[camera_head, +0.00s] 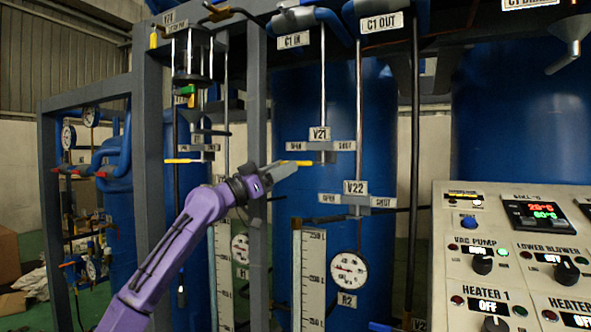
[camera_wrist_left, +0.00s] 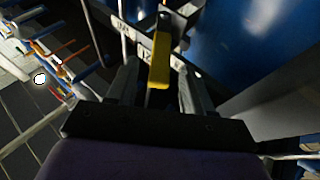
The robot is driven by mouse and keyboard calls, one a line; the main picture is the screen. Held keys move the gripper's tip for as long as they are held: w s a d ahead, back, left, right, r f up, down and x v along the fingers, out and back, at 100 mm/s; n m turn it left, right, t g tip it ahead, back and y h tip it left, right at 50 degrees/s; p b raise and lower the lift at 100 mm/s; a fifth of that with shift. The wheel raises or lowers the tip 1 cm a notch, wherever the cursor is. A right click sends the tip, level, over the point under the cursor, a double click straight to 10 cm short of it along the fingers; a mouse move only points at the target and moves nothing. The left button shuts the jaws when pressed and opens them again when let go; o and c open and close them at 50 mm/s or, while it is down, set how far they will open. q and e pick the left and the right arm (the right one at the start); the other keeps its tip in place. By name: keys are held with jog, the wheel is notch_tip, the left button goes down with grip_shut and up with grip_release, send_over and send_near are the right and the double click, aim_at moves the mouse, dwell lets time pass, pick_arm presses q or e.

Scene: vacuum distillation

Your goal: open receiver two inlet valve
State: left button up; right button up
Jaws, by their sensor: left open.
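The valve label V21 (camera_head: 320,134) hangs on a thin pipe under C1 IN, with an OPEN plate (camera_head: 297,146) on its left and a SHUT plate (camera_head: 344,146) on its right. Its yellow handle (camera_head: 297,163) points left, below the OPEN plate. My left gripper (camera_head: 287,168) reaches the handle from the left. In the left wrist view the yellow handle (camera_wrist_left: 160,62) lies between the two spread fingers of my left gripper (camera_wrist_left: 158,78), apart from both as far as I can tell. My right gripper is out of view.
Valve V22 (camera_head: 355,187) sits lower right, above the R2 gauge (camera_head: 348,270). A grey frame post (camera_head: 256,110) stands just left of my gripper. A blue tank (camera_head: 370,110) is behind. The control panel (camera_head: 515,225) fills the lower right.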

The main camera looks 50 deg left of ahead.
pick_arm(q)
jog(key=b+v, duration=0.1)
jog(key=v, duration=0.4)
jog(key=shift+s+f, duration=0.15)
jog(key=shift+s, duration=0.1)
